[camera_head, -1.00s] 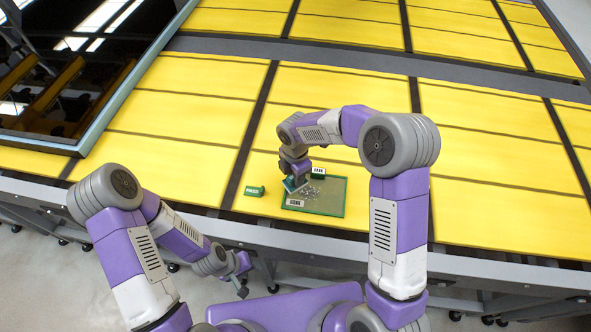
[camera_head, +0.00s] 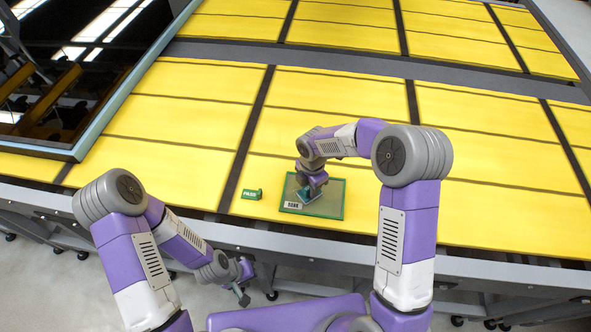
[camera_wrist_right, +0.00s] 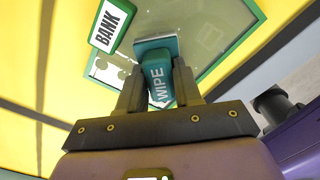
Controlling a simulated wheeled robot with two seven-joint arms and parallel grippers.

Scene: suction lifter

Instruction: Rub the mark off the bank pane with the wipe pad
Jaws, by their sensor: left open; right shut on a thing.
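The bank pane (camera_head: 333,190) is a flat green-framed sheet on the yellow surface, with a white BANK label (camera_head: 293,206) at its near left corner. My right gripper (camera_head: 312,184) is shut on the teal wipe pad (camera_head: 308,195), over the pane. In the right wrist view, my right gripper (camera_wrist_right: 157,95) holds the WIPE-lettered pad (camera_wrist_right: 155,72), its face at the pane; contact cannot be told. Grey spots of the mark (camera_wrist_right: 108,68) show on the pane beside the pad; others may be hidden under it. My left gripper (camera_head: 242,292) is open and empty, low before the bench.
A small green PADS block (camera_head: 252,194) stands left of the pane. A large dark framed glass panel (camera_head: 75,70) lies at the far left.

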